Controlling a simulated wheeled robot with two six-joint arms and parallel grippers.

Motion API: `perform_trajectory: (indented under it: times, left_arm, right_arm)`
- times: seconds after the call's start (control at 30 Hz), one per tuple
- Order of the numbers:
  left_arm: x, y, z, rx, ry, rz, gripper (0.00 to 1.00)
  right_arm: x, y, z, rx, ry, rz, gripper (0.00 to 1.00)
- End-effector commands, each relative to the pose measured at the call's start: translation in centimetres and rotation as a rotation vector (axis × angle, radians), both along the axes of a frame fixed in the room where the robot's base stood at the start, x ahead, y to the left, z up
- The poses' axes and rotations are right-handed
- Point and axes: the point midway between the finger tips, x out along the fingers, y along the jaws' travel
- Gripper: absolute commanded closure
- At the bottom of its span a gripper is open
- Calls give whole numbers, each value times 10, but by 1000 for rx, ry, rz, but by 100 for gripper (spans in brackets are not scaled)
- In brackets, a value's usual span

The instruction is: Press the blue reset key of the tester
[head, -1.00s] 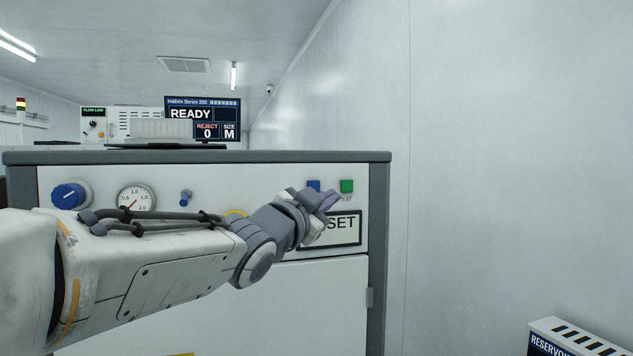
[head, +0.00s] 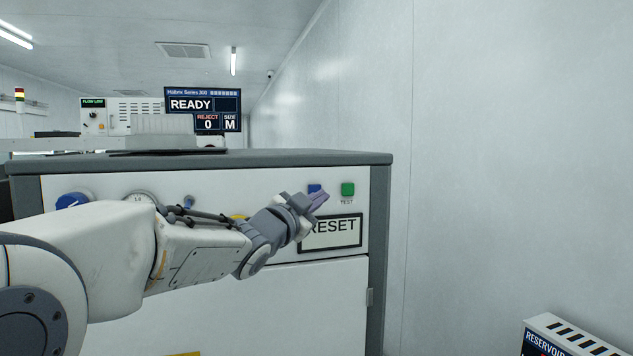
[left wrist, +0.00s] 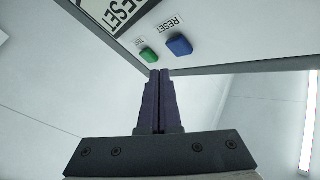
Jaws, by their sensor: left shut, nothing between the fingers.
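The tester (head: 210,303) is a white cabinet with a grey frame. Its blue reset key (head: 314,188) sits high on the right of the front panel, partly hidden by my left gripper (head: 322,196) in the head view. In the left wrist view the blue key (left wrist: 179,45) shows whole, with a small RESET label above it. My left gripper's purple fingers (left wrist: 160,73) are shut and empty. Their tips point to a spot below and left of the blue key in that view, and look apart from it. My right gripper is out of view.
A green TEST key (head: 347,189) is right beside the blue key; it also shows in the wrist view (left wrist: 149,55). A large RESET sign (head: 340,231) is below. A blue knob (head: 72,202) is at the left. A display (head: 203,108) reads READY, REJECT 0.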

Motion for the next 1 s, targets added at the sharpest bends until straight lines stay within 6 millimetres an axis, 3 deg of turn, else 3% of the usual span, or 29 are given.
perform_trajectory:
  times: [0.27, 1.0]
  left_arm:
    - [17, 5, 0, 0, 0, -1, 100]
    - [17, 6, -1, 0, 0, -1, 100]
  right_arm:
    - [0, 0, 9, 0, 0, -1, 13]
    - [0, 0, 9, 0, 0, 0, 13]
